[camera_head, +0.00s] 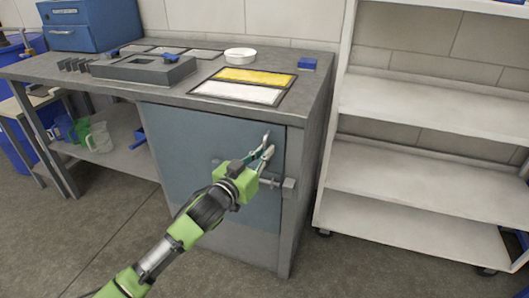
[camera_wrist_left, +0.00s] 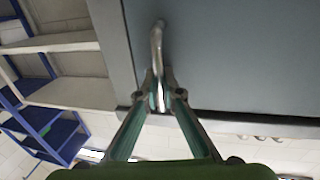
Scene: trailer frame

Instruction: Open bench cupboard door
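The bench cupboard door (camera_head: 185,140) is a flat blue-grey panel under the right part of the workbench. It looks closed, flush with its frame. My left gripper (camera_head: 267,148) is at the door's upper right side. In the left wrist view, a thin metal door handle (camera_wrist_left: 157,42) stands against the door (camera_wrist_left: 230,55). The fingers of my left gripper (camera_wrist_left: 160,92) come together around the lower part of this handle. My right gripper is in neither view.
The workbench top (camera_head: 215,63) carries a grey tray, a white round dish and yellow and white panels. A white shelf rack (camera_head: 430,105) stands close on the right. Bare floor (camera_head: 340,270) lies in front of the bench.

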